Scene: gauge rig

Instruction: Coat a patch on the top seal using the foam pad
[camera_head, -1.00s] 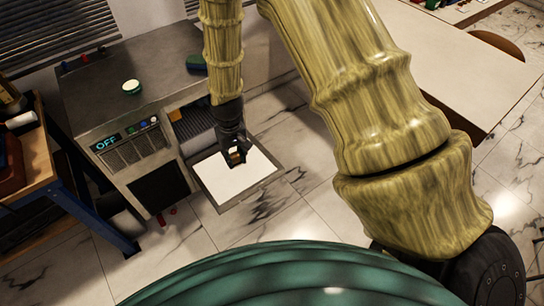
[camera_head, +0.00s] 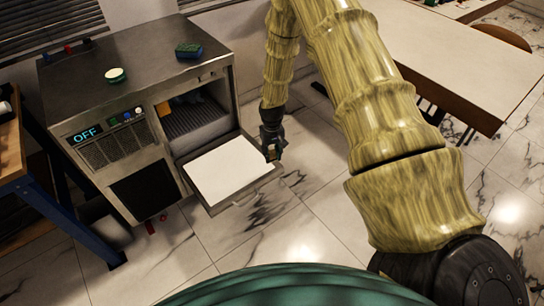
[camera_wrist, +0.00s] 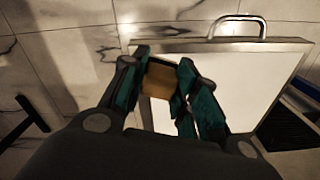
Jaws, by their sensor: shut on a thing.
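My gripper (camera_head: 271,147) is shut on a small tan block, likely the foam pad (camera_wrist: 160,78), which shows between the fingers in the wrist view. In the head view my gripper hangs by the right edge of the lowered door (camera_head: 277,172), beside its handle. The wrist view shows the block in front of the door's white inner face (camera_wrist: 225,90); contact cannot be told. The cabinet (camera_head: 130,70) is open at the front right, with a ribbed grey interior (camera_head: 195,118). A top seal cannot be clearly made out along the opening's upper edge.
A round tin with a pale top (camera_head: 115,75) and a green-and-blue sponge (camera_head: 188,50) lie on the cabinet top. The panel display (camera_head: 86,136) reads OFF. A pale table (camera_head: 450,60) stands at right, a blue-legged bench (camera_head: 60,220) at left.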

